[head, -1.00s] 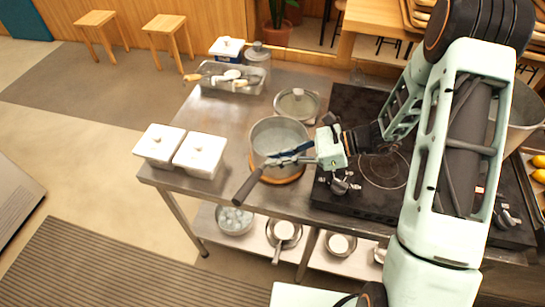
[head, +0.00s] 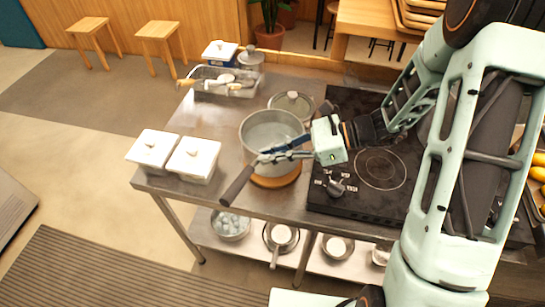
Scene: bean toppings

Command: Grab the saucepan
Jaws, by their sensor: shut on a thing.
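The saucepan (head: 268,140) is a grey metal pot with a long dark handle (head: 238,185) pointing toward the lower left. My gripper (head: 268,157) reaches in from the right, across the near side of the pot. It is shut on the saucepan near where the handle joins the pot. The saucepan is above a round wooden trivet (head: 279,181), whose front edge shows beneath it. It appears slightly raised, but the gap is hard to judge. The fingers hide part of the pot's near wall.
A black cooktop (head: 380,168) lies to the right on the steel table (head: 205,127). A glass-lidded pot (head: 292,103) stands just behind the saucepan. White lidded containers (head: 195,156) stand at left, and a utensil tray (head: 225,88) at the back. Pans sit on the lower shelf.

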